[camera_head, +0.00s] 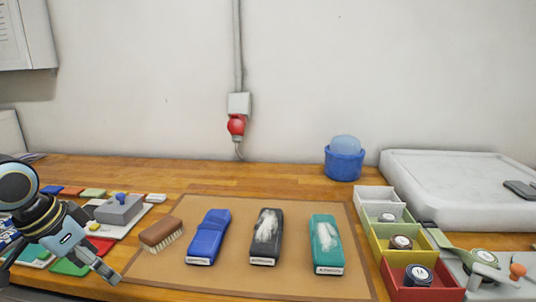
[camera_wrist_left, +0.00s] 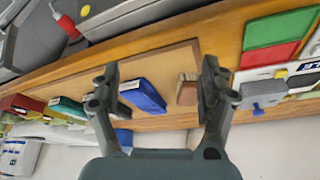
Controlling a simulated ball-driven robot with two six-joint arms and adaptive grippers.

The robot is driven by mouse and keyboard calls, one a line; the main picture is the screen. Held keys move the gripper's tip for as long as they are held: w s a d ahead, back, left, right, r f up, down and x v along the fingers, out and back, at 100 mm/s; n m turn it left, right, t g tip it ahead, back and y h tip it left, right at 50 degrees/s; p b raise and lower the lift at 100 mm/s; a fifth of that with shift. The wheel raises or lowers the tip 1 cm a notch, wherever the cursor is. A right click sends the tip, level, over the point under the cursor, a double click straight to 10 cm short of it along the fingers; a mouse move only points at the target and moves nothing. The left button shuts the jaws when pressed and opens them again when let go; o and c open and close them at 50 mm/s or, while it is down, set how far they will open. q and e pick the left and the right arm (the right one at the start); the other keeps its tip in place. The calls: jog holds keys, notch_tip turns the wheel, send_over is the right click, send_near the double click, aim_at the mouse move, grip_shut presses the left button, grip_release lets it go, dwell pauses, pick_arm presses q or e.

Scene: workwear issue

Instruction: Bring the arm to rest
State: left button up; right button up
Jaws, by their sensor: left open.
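My left gripper (camera_head: 104,268) shows at the lower left of the head view, over the front left of the bench and apart from the brown brush. Its jaws are open. In the left wrist view the two fingers of the left gripper (camera_wrist_left: 159,72) stand wide apart with nothing gripped between them; the blue folded item (camera_wrist_left: 143,95) and the brush (camera_wrist_left: 187,92) show beyond, lying on the board. My right gripper is in neither view.
A brown board (camera_head: 190,282) bears the brush (camera_head: 161,234) and blue (camera_head: 208,236), black (camera_head: 266,236) and teal (camera_head: 325,243) folded items. White, yellow and red bins (camera_head: 398,294) stand right. A blue bucket (camera_head: 343,166) is behind. The back middle bench is clear.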

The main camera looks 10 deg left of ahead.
pick_arm(q)
jog(key=s+d+f+n+y, duration=0.1)
jog(key=s+d, duration=0.5)
jog(key=s, duration=0.3)
jog(key=s+d+f+n+y, duration=0.1)
jog(key=s+d+n, duration=0.1)
jog(key=s+d, duration=0.6)
jog(key=s+a+f+g+b, duration=0.1)
jog(key=s+f+b, duration=0.15)
jog(key=f, duration=0.95)
jog(key=s+a+f+b, duration=0.1)
jog(key=a+f+b, duration=0.15)
jog(key=f, duration=0.85)
jog(key=s+a+f+g+b, duration=0.1)
jog(key=f+b, duration=0.2)
jog(key=f, duration=0.9)
jog(key=s+f+g+b, duration=0.1)
jog(key=s+f+b, duration=0.4)
jog(key=s+f, duration=1.3)
notch_tip(320, 180, down, 2)
jog(key=shift+a+f+b, duration=0.1)
jog(key=shift+a+b, duration=0.2)
jog(key=shift+a, duration=0.1)
jog(key=shift+o, duration=0.4)
